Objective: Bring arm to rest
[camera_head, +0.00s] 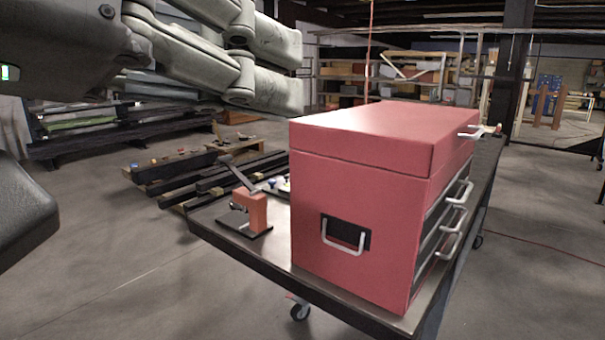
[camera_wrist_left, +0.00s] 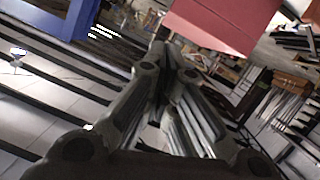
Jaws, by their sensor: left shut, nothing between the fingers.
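My left gripper (camera_head: 278,68) reaches in from the upper left of the head view, raised in the air to the upper left of the red tool chest (camera_head: 360,190). In the left wrist view its fingers (camera_wrist_left: 163,58) come together, shut with nothing between them. A red surface, probably the chest, shows beyond the fingertips (camera_wrist_left: 215,25). My right gripper is not in view.
The chest stands on a wheeled metal table (camera_head: 240,240). An orange clamp-like device (camera_head: 251,211) is on the table to its left. Low dark racks (camera_head: 165,172) lie behind. A blue object (camera_wrist_left: 60,15) shows in the wrist view.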

